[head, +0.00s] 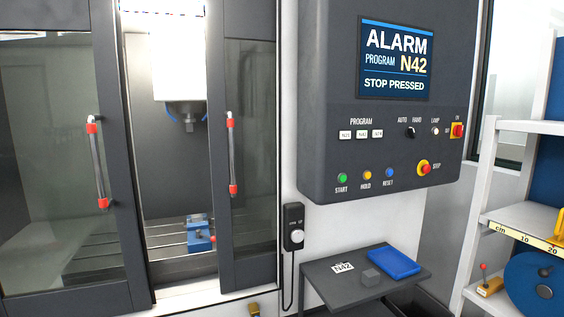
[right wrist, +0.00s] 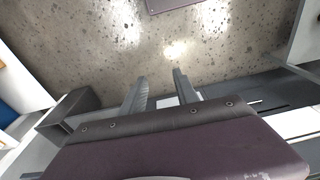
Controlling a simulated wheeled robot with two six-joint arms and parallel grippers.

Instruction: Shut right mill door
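The right mill door (head: 258,110) is a dark-framed sliding glass panel with a vertical grey handle (head: 232,155) with red ends. The left mill door (head: 40,120) has a similar handle (head: 97,165). A gap stands between the two doors, showing the white spindle head (head: 178,70) and a blue vise (head: 199,236) on the mill table. Neither gripper shows in the head view. In the right wrist view, my right gripper (right wrist: 160,76) has its two fingers apart with nothing between them, above a speckled floor. My left gripper is not seen.
A dark control panel (head: 338,110) reads "ALARM PROGRAM N42 STOP PRESSED". A pendant (head: 293,228) hangs beside the right door. White shelving (head: 525,221) stands at the right.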

